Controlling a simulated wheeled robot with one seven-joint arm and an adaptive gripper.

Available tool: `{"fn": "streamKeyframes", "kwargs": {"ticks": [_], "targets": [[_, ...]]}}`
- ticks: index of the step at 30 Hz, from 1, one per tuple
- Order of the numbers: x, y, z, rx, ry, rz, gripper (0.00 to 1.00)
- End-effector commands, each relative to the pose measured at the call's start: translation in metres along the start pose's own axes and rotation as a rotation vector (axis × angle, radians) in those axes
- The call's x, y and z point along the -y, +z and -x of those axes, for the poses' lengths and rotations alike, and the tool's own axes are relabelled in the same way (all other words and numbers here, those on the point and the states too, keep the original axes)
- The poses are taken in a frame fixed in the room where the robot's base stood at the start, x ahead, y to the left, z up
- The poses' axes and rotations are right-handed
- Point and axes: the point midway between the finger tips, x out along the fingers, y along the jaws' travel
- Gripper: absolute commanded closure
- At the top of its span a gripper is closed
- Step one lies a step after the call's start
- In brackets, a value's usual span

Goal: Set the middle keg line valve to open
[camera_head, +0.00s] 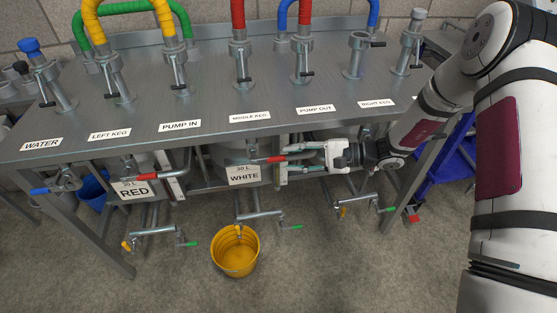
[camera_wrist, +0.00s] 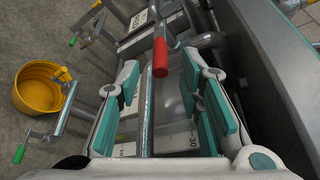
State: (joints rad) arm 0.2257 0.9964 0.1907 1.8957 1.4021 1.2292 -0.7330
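The middle keg line valve is below the table edge under the "MIDDLE KEG" label (camera_head: 249,117). Its red-tipped handle (camera_head: 275,159) points right, toward my gripper, roughly along the table edge. My gripper (camera_head: 288,159) comes in from the right with its teal-padded fingers apart. In the wrist view the red handle tip (camera_wrist: 160,57) shows between and just beyond the fingertips of my gripper (camera_wrist: 162,72), with a gap to each side. I see no contact. The valve body is partly hidden behind the handle.
The steel table (camera_head: 215,125) overhangs the valves closely. A second red-handled valve (camera_head: 147,176) and a blue-handled one (camera_head: 40,190) are to the left. Kegs marked "RED" (camera_head: 133,190) and "WHITE" (camera_head: 243,175) stand below. A yellow bucket (camera_head: 236,258) is on the floor.

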Motion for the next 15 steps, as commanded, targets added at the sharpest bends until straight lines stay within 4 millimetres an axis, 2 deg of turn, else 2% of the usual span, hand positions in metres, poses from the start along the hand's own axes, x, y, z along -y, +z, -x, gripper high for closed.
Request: {"fn": "streamKeyframes", "kwargs": {"ticks": [1,6,15], "targets": [[-0.002,0.0,-0.01,0.003,0.003,0.0,0.66],[-0.001,0.0,-0.034,0.002,0.001,-0.001,0.66],[0.0,0.0,-0.049,-0.001,0.001,-0.001,0.66]]}}
